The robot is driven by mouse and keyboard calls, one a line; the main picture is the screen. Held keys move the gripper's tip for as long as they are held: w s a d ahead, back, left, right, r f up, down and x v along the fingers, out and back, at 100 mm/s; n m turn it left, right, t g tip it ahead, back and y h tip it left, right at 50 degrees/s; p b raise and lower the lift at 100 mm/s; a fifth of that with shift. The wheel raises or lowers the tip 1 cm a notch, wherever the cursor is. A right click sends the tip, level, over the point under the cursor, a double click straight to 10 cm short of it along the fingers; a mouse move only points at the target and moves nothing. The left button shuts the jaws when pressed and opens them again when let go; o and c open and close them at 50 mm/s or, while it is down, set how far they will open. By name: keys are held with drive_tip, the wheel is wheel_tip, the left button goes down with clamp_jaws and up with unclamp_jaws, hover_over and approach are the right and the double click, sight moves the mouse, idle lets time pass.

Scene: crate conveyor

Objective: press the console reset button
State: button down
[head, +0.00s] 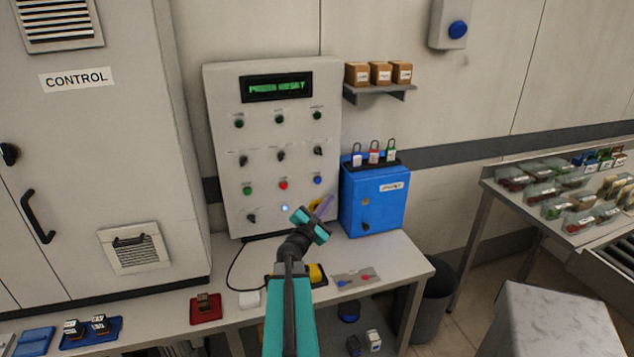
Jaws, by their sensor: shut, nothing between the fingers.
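The console (225,135) is an upright pale grey panel against the wall. Its dark display (277,88) shows green text that looks like "PRESS RESET". A small glowing blue-white button (284,208) is low in the middle. Above it is a row with a green button (247,190), a red button (283,185) and a blue button (318,180). No button label is legible. My gripper (324,207) is shut and empty, in front of the lower right of the panel, to the right of the glowing button. It partly hides a yellow part (314,204). Contact cannot be told.
A blue box (372,205) with padlocks on top stands right of the console. The table (400,262) holds a yellow-topped object, a small grey plate (357,279) and a red tray (206,308). A control cabinet (90,180) stands left. A shelf (380,90) is above right.

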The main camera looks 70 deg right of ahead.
drive_tip(key=shift+w, duration=0.15)
drive_tip(key=w+d+p, duration=0.1)
drive_tip(key=w+d, duration=0.1)
drive_tip(key=d, duration=0.1)
drive_tip(key=w+d+p, duration=0.2)
drive_tip(key=w+d, duration=0.1)
drive_tip(key=shift+w+d, duration=0.3)
drive_tip(key=shift+d, duration=0.05)
idle(0.4)
drive_tip(key=shift+w+d+b, duration=0.55)
drive_tip(key=shift+d+b, duration=0.15)
drive_tip(key=shift+b, duration=0.15)
idle(3.1)
drive_tip(key=shift+s+a, duration=0.1)
drive_tip(key=shift+s+a+b, duration=0.5)
drive_tip(key=shift+a+b, duration=0.1)
drive_tip(key=shift+b, duration=0.1)
idle(0.4)
drive_tip(key=shift+s+a+b, duration=0.7)
drive_tip(key=shift+s+a, duration=0.1)
drive_tip(key=shift+a, duration=0.2)
drive_tip(key=shift+s+a+b, duration=0.7)
drive_tip(key=shift+s+a, duration=0.05)
drive_tip(key=shift+a, duration=0.2)
